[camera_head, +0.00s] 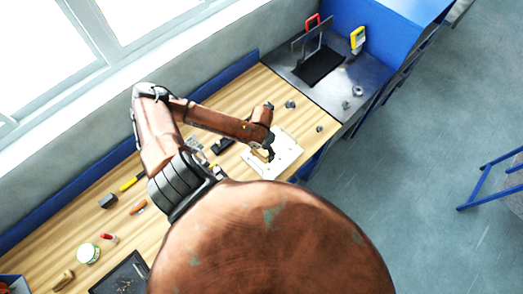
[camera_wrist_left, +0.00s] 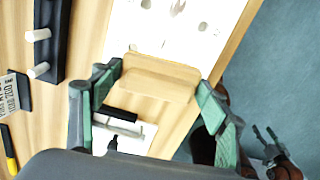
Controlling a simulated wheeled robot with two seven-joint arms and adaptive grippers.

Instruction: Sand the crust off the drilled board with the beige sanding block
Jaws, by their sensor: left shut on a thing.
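The drilled board (camera_head: 287,158) is a white plate with several holes, lying on the wooden bench near its front edge. It also shows at the top of the left wrist view (camera_wrist_left: 146,25), with greyish-brown patches on its face. My left gripper (camera_head: 264,153) is over the board. In the left wrist view its green-padded fingers (camera_wrist_left: 158,90) are shut on the beige sanding block (camera_wrist_left: 158,80), which hides part of the board; I cannot tell whether block and board touch. My right gripper (camera_wrist_left: 267,137) shows small at the lower right, its dark fingers apart, away from the bench.
A black rack with white pegs (camera_wrist_left: 45,50) stands left of the board. A hammer (camera_head: 109,200), a green-white tin (camera_head: 88,253) and a dark tray (camera_head: 122,278) are farther left. A metal station (camera_head: 352,78) with red and yellow handles adjoins the bench's far end.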

